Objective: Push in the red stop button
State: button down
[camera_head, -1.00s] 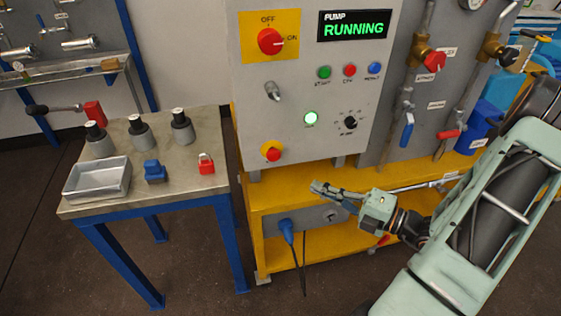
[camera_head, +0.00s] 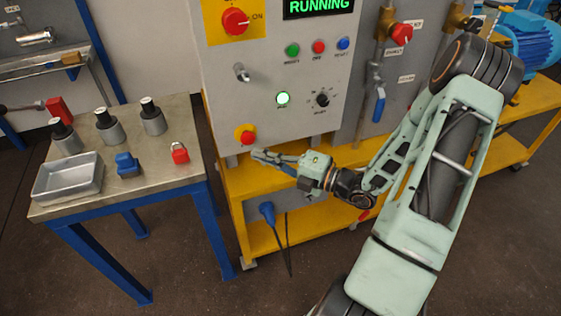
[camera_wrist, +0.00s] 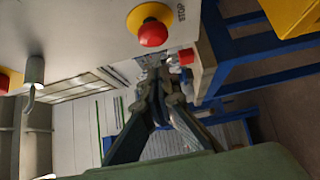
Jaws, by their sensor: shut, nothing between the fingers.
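The red stop button (camera_head: 247,137) sits on a yellow round plate low on the grey control panel (camera_head: 222,80). In the wrist view the red stop button (camera_wrist: 153,33) is large, with the word STOP beside it, and stands out from the panel. My gripper (camera_head: 256,154) is shut and empty, just below and slightly right of the button in the head view. In the wrist view my gripper's fingertips (camera_wrist: 154,62) are together just below the button in the picture. I cannot tell whether they touch it; a small gap seems to show. The display (camera_head: 318,7) reads RUNNING.
A side table (camera_head: 190,178) at left holds a grey tray (camera_head: 68,182), a blue block (camera_head: 127,165), a red padlock (camera_head: 180,154) and several grey cylinders. A yellow base ledge (camera_head: 235,180) juts out under the panel. Pipes and valves (camera_head: 400,34) are at right.

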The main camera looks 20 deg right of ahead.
jog(key=shift+w+d, duration=0.1)
jog(key=shift+w, duration=1.8)
